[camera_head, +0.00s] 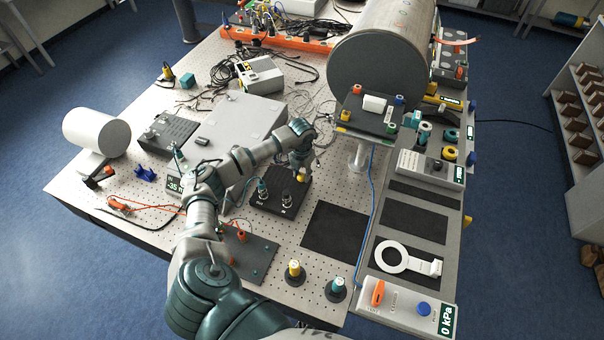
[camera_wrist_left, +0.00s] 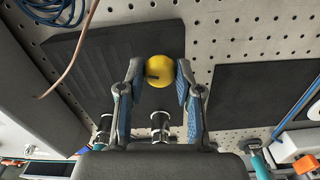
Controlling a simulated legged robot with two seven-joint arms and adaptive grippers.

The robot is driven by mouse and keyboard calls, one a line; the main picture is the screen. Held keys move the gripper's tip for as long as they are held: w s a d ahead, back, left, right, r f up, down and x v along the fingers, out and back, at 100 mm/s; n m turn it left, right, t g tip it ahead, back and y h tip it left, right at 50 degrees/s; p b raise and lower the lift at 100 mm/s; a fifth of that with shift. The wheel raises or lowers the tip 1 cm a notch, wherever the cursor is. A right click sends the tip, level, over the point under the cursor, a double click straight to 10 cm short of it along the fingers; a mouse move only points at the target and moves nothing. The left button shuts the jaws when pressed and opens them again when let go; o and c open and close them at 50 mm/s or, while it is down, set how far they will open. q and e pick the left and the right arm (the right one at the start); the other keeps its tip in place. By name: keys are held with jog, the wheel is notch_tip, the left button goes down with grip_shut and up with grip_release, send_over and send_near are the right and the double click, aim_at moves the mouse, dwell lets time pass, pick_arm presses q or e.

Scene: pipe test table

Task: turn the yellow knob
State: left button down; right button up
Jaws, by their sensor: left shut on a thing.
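In the head view a small part of the knob (camera_head: 301,178) shows below my left gripper (camera_head: 300,168), at the back right of a black box (camera_head: 279,203). My left gripper (camera_wrist_left: 158,82) has its blue-padded fingers at both sides of the knob and is shut on it. Two metal posts (camera_head: 262,190) stand on the same box. My right gripper is not in view.
A grey case (camera_head: 238,122) stands behind my left arm. A black mat (camera_head: 336,232) lies to the right of the box. A yellow-topped knob (camera_head: 294,268) and a teal-topped knob (camera_head: 337,285) stand near the front edge. A large cylinder (camera_head: 378,55) rises at the back.

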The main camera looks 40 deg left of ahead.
pick_arm(q)
jog(key=shift+s+f+m+b, duration=0.15)
jog(key=shift+m+b, duration=0.15)
jog(key=shift+m, duration=0.3)
jog(key=shift+f+m+b, duration=0.15)
jog(key=shift+m+b, duration=0.15)
jog(key=shift+m, duration=0.3)
jog(key=shift+m+b, duration=0.4)
jog(key=shift+m, duration=0.4)
jog(key=m+b, duration=0.2)
jog(key=m, duration=0.2)
jog(key=shift+m, duration=0.3)
jog(key=m+b, duration=0.1)
jog(key=m, duration=0.3)
jog(key=shift+r, duration=0.2)
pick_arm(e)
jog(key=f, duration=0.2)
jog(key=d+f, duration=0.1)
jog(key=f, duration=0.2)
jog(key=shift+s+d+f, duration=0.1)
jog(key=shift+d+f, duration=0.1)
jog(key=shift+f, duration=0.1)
pick_arm(q)
jog(key=shift+a+m, duration=0.1)
jog(key=shift+m, duration=0.2)
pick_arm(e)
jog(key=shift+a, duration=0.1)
